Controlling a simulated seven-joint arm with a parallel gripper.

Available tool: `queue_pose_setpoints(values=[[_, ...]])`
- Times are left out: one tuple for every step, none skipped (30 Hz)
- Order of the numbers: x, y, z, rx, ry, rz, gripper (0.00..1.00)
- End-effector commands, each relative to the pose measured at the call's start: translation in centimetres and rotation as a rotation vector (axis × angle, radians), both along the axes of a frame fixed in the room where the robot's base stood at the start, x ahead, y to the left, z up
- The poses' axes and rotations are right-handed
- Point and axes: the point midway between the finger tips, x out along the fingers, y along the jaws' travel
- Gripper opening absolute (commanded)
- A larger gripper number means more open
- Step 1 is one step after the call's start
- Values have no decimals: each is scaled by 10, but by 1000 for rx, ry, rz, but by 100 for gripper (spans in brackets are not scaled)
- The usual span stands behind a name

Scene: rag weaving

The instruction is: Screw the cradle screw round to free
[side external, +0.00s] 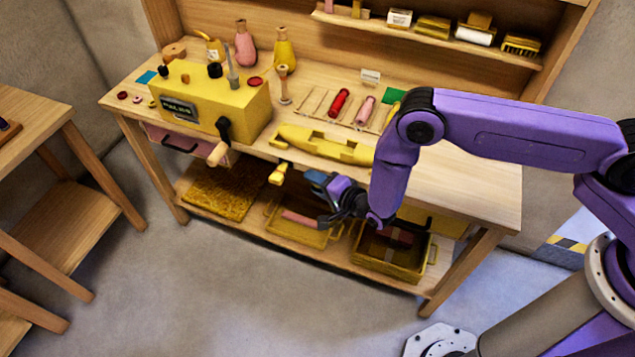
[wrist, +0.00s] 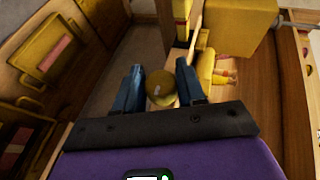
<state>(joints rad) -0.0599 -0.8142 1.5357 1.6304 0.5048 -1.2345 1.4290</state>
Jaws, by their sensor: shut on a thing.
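The yellow cradle (side external: 325,146), a long block with a notch, lies along the front of the bench top in the side view. My gripper (side external: 312,180) is in front of the bench, below the cradle's level, with its blue fingers pointing left. A yellow piece, apparently the cradle screw (side external: 278,174), sticks out beyond the fingertips, and a gap shows between it and the cradle in the picture. In the wrist view a round brownish-yellow knob (wrist: 160,87) sits between the fingers of my gripper (wrist: 160,82). The fingers hide part of the screw in the side view.
A yellow machine (side external: 212,100) with a crank stands at the left of the bench (side external: 455,185). Spools (side external: 340,103) lie behind the cradle. Yellow trays (side external: 390,262) stand on the lower shelf below my gripper. The floor in front is clear.

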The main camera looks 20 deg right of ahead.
Motion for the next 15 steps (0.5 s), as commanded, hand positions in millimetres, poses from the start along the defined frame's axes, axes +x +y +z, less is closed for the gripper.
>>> queue_pose_setpoints(values=[[0, 1, 2, -30, 31, 0, 9], [0, 1, 2, -51, 51, 1, 9], [0, 1, 2, -78, 78, 0, 9], [0, 1, 2, -97, 98, 0, 9], [0, 1, 2, -118, 118, 0, 9], [0, 1, 2, -146, 146, 1, 9], [0, 1, 2, -165, 166, 1, 9], [0, 1, 2, -185, 186, 0, 9], [0, 2, 2, -212, 211, 1, 9], [0, 2, 2, -231, 232, 0, 9], [0, 2, 2, -251, 252, 1, 9], [0, 2, 2, -277, 278, 1, 9], [0, 2, 1, -294, 295, 1, 9], [0, 1, 1, -310, 311, 0, 9], [0, 2, 1, -330, 331, 1, 9]])
